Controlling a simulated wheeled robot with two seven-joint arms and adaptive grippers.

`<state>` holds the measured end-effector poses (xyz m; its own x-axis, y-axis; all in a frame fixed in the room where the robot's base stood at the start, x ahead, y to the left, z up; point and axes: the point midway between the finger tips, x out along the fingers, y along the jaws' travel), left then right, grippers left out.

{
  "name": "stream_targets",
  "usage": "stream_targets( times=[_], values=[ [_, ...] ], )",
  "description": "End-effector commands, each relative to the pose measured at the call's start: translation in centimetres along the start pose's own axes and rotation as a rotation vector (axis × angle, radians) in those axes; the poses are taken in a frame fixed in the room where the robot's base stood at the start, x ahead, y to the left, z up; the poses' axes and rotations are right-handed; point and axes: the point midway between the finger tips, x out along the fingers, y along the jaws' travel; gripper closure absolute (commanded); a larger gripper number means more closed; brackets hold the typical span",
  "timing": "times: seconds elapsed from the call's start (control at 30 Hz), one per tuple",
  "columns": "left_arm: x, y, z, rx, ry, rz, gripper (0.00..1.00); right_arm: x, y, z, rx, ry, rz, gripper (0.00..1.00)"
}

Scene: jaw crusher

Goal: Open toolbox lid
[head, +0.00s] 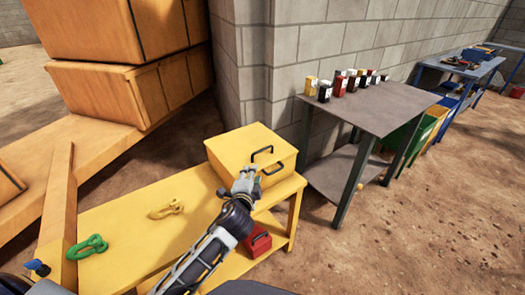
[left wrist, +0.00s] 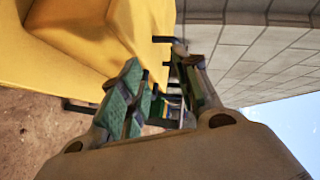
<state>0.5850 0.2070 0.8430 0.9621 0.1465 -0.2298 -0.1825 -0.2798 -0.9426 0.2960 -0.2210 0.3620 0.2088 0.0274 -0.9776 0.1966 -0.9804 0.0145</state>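The yellow toolbox (head: 228,146) stands at the right end of the yellow bench, with its lid down. Two dark handles (head: 262,151) show on its near right side. My left gripper (head: 246,178) is in front of that side, close to the lower handle. In the left wrist view, the toolbox's yellow surface (left wrist: 60,45) fills the upper left. The green-padded fingers of my left gripper (left wrist: 163,75) are apart, with a dark handle bar near their tips. I cannot tell whether they touch it.
A yellow shackle (head: 165,210) and a green shackle (head: 88,247) lie on the bench (head: 125,225). A red box (head: 258,240) sits below the bench top. A grey table (head: 385,108) with small boxes stands right, near the block wall (head: 330,40). Open dirt floor lies at lower right.

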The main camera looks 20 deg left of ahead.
Motion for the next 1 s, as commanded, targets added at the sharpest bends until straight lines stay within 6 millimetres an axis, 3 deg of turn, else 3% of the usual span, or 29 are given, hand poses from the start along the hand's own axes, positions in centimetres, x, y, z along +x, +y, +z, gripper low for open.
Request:
stream_targets(
  times=[0.1,0.3,0.73,1.0],
  values=[
    [0.6,-1.1,-1.1,0.070,0.032,-0.049,0.68,1.5,-0.1,1.3,-0.001,-0.008,-0.001,0.60],
    [1.0,-1.9,-1.8,0.120,0.055,-0.085,0.68,2.5,-0.1,2.2,-0.002,-0.010,-0.001,0.60],
    [1.1,-1.8,-1.9,0.120,0.055,-0.085,0.68,2.4,-0.1,2.2,-0.002,-0.010,-0.001,0.60],
    [2.4,-2.0,-1.9,0.120,0.055,-0.086,0.68,2.2,-0.2,2.0,-0.002,-0.010,-0.003,0.60]
  ],
)
